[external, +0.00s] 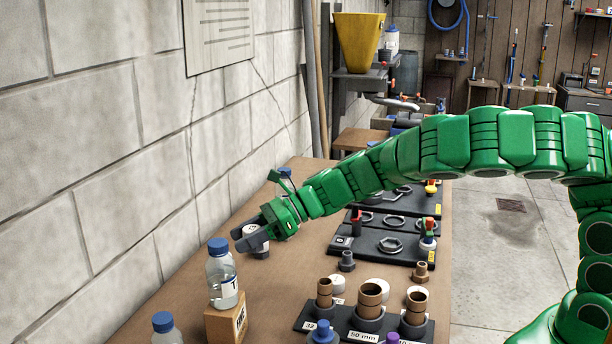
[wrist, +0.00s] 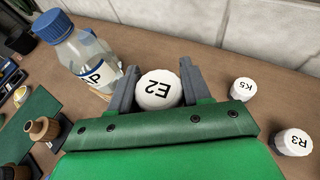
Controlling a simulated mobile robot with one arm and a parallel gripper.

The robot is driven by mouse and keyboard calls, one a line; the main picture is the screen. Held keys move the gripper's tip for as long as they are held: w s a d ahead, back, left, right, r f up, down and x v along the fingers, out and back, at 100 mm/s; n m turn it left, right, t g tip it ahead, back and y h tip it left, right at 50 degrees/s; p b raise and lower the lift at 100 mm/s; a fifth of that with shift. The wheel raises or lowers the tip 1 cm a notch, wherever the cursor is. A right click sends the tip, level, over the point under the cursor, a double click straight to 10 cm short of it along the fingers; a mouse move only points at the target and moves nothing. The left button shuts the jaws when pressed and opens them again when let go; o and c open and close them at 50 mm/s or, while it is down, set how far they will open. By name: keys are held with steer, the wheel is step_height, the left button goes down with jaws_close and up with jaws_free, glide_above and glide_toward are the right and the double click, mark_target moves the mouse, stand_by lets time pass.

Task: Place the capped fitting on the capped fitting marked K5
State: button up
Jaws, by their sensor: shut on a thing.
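A white round capped fitting marked E2 (wrist: 160,89) sits between the two grey fingers of my gripper (wrist: 157,92), which is shut on it. In the external view my gripper (external: 254,238) holds the white fitting low over the workbench, near the wall side; I cannot tell if it touches the bench. The smaller white capped fitting marked K5 (wrist: 242,89) stands on the bench to the right of my gripper in the wrist view, apart from it. I cannot make out K5 in the external view, where my arm covers part of the bench.
Another white capped fitting, R3 (wrist: 293,142), stands at the right. A blue-capped bottle (wrist: 72,45) is close left of my gripper; in the external view a bottle (external: 222,275) stands on a wooden block (external: 226,322). Brown pipe pieces (external: 370,298) stand on a dark rack.

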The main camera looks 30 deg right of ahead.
steer(key=w+d+r+n+g, duration=0.3)
steer(key=w+d+r, duration=0.1)
steer(key=d, duration=0.2)
steer(key=shift+w+a+f, duration=1.45)
steer(key=shift+w+f, duration=0.1)
steer(key=shift+w, duration=0.15)
steer(key=shift+w+a+f, duration=1.4)
steer(key=shift+w+f, duration=0.15)
steer(key=shift+w, duration=0.1)
steer(key=shift+w+a+f, duration=1.45)
steer(key=shift+w+f, duration=0.1)
steer(key=shift+w, duration=0.15)
steer(key=shift+f, duration=0.1)
steer(key=shift+w+a+f, duration=0.15)
steer(key=shift+f, duration=1.7)
